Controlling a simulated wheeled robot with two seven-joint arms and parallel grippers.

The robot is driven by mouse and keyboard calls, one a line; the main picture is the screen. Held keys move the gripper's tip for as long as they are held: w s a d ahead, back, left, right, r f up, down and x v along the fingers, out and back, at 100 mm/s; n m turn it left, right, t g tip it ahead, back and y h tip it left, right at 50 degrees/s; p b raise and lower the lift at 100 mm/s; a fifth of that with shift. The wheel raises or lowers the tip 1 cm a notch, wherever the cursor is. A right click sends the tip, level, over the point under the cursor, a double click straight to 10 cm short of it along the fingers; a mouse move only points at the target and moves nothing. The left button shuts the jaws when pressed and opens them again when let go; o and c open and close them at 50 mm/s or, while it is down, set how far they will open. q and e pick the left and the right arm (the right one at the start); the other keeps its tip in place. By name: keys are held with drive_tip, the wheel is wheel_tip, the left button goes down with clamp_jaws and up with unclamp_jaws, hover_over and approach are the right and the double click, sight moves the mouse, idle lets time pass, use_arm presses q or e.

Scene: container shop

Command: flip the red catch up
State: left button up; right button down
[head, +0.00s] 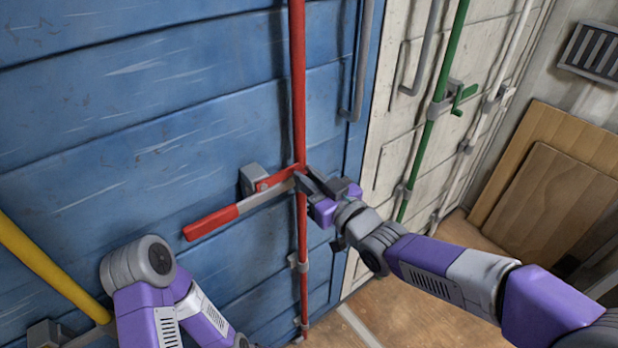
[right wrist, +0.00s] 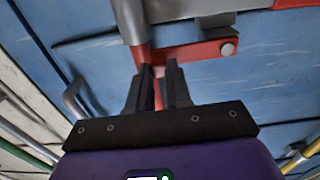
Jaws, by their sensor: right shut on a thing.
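The red catch (head: 282,177) is a short flat red bar just above the grey lever of the red handle (head: 212,222), on the blue container door. Its inner end meets the upright red locking rod (head: 298,90). In the right wrist view, the catch (right wrist: 190,54) has a grey pivot pin at one end. My right gripper (head: 301,181) is at the rod end of the catch. In the right wrist view, its two dark fingers (right wrist: 158,82) are closed on a red part at that end. The fingers partly hide it. My left arm shows at lower left; its gripper is out of view.
A grey bracket (head: 252,178) sits behind the catch. A yellow rod (head: 45,265) crosses at lower left. The white door on the right has a green rod (head: 444,85) and grey handles. Wooden boards (head: 550,200) lean at the far right.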

drive_tip(key=r+n+b, duration=0.2)
drive_tip(key=n, duration=0.1)
drive_tip(key=shift+s+a+b, duration=0.15)
drive_tip(key=shift+a+b, duration=0.05)
drive_tip(key=shift+b, duration=0.1)
drive_tip(key=c, duration=1)
unclamp_jaws()
drive_tip(key=shift+c, duration=0.2)
drive_tip(key=p+v, duration=0.1)
drive_tip(key=v, duration=0.6)
drive_tip(key=shift+s+d, duration=0.2)
